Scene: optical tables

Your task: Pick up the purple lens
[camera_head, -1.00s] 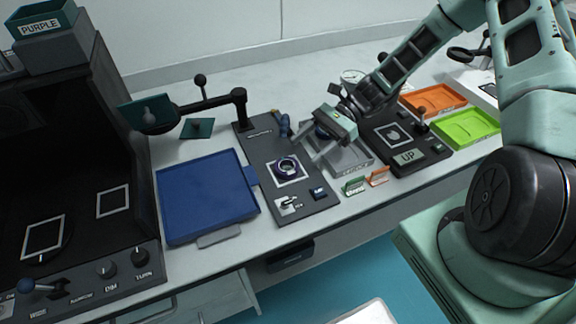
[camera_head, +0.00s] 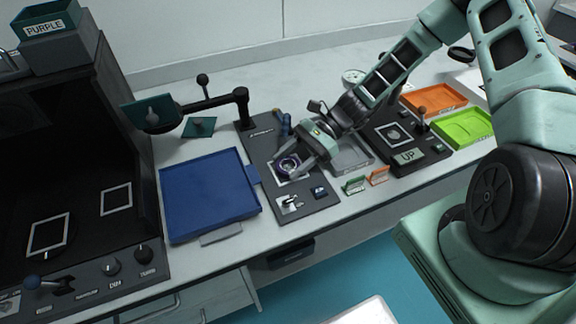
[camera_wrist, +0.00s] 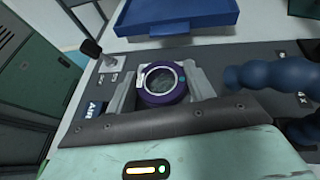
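The purple lens (camera_head: 288,164) is a short ring with a purple rim and clear glass. It sits on the white-outlined square of a dark grey panel (camera_head: 262,150). In the wrist view the lens (camera_wrist: 163,84) lies between the two fingers of my gripper (camera_wrist: 165,78), one on its left and one on its right. My gripper (camera_head: 291,161) is open, with its fingers reaching down either side of the lens. Whether the fingers touch its rim cannot be told. The lens still rests at its place on the panel.
A blue tray (camera_head: 208,197) lies left of the panel, with a jointed lamp-like arm (camera_head: 205,112) behind. A blue air nozzle (camera_wrist: 262,76) stands close right of the fingers in the wrist view. A grey tray (camera_head: 352,158) and an UP panel (camera_head: 407,156) lie to the right.

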